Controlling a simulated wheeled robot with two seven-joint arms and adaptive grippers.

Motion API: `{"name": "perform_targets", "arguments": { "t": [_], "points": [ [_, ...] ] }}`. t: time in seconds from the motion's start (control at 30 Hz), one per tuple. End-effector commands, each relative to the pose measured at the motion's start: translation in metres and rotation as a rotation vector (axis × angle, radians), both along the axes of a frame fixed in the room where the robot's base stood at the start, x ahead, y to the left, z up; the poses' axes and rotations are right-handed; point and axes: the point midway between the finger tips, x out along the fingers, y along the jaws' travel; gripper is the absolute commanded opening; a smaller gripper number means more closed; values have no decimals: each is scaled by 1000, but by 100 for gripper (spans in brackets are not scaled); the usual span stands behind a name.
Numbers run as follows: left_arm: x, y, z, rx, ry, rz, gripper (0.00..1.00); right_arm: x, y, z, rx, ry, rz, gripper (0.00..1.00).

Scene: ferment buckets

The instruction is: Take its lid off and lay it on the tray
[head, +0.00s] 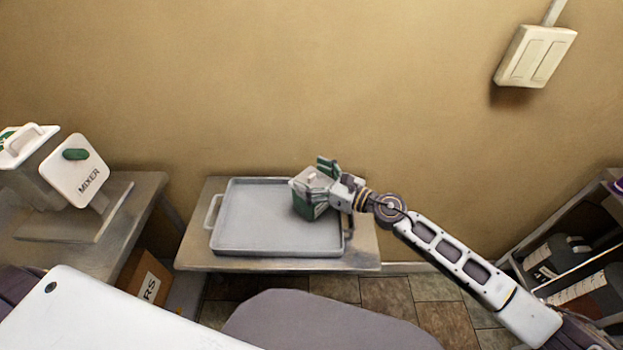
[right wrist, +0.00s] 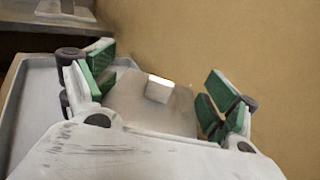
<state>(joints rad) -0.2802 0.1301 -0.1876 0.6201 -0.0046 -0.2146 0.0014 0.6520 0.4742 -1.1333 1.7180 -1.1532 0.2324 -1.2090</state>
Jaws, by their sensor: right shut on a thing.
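The grey tray (head: 245,222) lies on a small metal table by the wall. My right gripper (head: 312,192) is over the tray's right side, reaching in from the right. In the right wrist view its green-padded fingers (right wrist: 155,98) are spread around a greyish flat piece with a small white block on top, which looks like the lid (right wrist: 125,105). The gripper is shut on this piece. In the head view the fingers largely hide it, and I cannot tell whether it touches the tray. My left gripper is not in view.
A white mixer (head: 75,172) with a green knob stands on a left table, beside a white handled piece (head: 25,146). A cardboard box (head: 147,280) is below. Dark labelled containers (head: 555,258) stand on a right shelf. The tray's left and middle are bare.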

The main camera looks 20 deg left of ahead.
Motion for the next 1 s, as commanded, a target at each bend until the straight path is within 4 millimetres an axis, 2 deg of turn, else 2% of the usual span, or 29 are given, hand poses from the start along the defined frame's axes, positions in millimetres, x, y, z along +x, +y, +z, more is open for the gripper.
{"name": "perform_targets", "arguments": {
  "t": [0.27, 0.47, 0.8, 1.0],
  "points": [
    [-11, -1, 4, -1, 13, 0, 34, 0, 0, 13, -1, -3, 0, 67],
    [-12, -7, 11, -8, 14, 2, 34, 0, 0, 33, -1, -3, 1, 67],
    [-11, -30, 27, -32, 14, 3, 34, 1, 0, 73, -1, -4, 0, 67],
    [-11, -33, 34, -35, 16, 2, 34, 0, 0, 91, 0, -4, 0, 67]
  ]
}}
